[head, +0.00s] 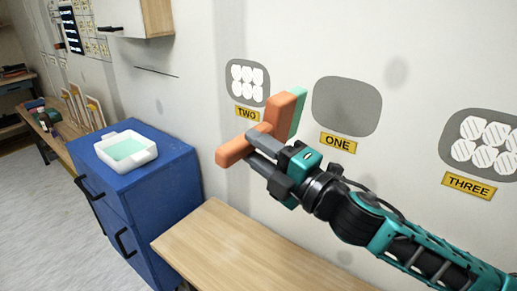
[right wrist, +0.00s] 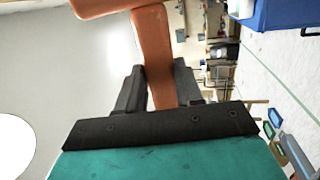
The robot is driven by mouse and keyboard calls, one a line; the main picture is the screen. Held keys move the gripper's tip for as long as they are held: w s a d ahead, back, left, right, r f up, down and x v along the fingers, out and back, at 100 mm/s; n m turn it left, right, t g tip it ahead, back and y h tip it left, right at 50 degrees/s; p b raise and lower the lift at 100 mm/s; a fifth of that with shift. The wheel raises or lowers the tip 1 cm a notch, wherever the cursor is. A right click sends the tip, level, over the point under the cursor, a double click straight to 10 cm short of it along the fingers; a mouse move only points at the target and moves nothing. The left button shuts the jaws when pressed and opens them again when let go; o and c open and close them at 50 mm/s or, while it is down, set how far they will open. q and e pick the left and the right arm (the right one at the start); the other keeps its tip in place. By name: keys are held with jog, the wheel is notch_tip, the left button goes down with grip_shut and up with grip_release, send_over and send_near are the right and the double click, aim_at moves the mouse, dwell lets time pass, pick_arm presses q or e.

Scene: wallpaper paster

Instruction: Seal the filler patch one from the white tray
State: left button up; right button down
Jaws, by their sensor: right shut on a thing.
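Filler patch one (head: 346,106) is a plain grey rounded patch on the white wall, above a yellow label "ONE" (head: 338,143). The white tray (head: 126,149) stands on the blue cabinet and holds a pale mint-green layer. My right gripper (head: 262,143) is shut on the handle of an orange tool (head: 284,113), left of patch one. The tool's head has a mint-green pad (head: 299,108) on the side towards the wall. In the right wrist view the orange handle (right wrist: 153,50) runs between the dark fingers. My left gripper is not in view.
Patch two (head: 246,82), left, and patch three (head: 487,141), right, carry white striped shapes. A wooden bench (head: 225,245) runs below the wall. The blue cabinet (head: 150,185) stands left, with a cluttered shelf (head: 60,140) beyond it. Open floor (head: 45,220) lies at left.

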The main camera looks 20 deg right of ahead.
jog(key=shift+w+d, duration=1)
jog(key=shift+d, duration=0.3)
jog(key=shift+w+d, duration=1)
jog(key=shift+d, duration=0.3)
jog(key=shift+w+d, duration=0.8)
jog(key=shift+d, duration=0.25)
dwell(0.6)
dwell(0.8)
send_near(283, 128)
jog(key=shift+s+d+r, duration=0.75)
jog(key=shift+s+d, duration=1.55)
jog(key=shift+s, duration=0.05)
jog(key=shift+f+x, duration=0.15)
jog(key=shift+x, duration=0.8)
jog(key=shift+f+x, duration=0.2)
jog(key=shift+x, duration=0.8)
